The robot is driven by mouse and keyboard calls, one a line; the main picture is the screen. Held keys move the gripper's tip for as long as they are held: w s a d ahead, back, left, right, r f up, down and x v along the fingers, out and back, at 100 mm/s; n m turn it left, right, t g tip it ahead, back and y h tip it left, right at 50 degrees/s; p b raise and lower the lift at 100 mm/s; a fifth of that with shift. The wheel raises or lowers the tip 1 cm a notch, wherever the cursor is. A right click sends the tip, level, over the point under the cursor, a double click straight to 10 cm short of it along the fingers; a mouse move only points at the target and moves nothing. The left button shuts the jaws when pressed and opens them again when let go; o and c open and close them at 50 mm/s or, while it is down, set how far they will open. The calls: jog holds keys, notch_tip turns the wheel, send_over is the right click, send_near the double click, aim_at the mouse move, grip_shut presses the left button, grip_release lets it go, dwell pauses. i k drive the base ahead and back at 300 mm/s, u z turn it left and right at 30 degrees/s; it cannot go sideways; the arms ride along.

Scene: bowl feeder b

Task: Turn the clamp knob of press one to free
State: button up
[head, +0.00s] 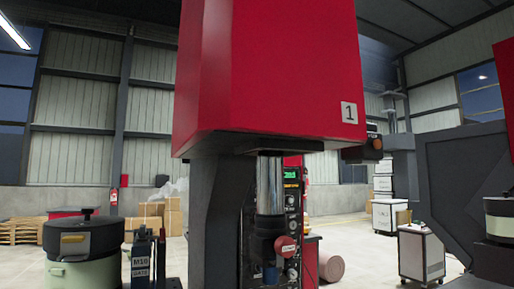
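Press one (270,65) stands close in front of me, with a large red head and a plate marked "1". Its dark grey column (210,210) runs down on the left. A shiny cylindrical ram (270,185) hangs below the head, with dark parts beneath it. A round red piece (286,246) with a small pale label sits beside these dark parts; it may be the clamp knob, but the lettering and its setting are too small to read. My gripper is not in view.
A green bowl unit with a dark lid (83,240) stands at left, beside a block marked "M10" (142,262). A grey wheeled cabinet (421,253) stands at right. Another dark machine (465,190) fills the right edge. Open floor (365,235) shows between press and cabinet.

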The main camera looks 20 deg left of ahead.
aim_at(285, 246)
jog(key=u, duration=1.4)
jog(key=k, duration=0.9)
jog(key=i, duration=0.9)
jog(key=z, duration=0.05)
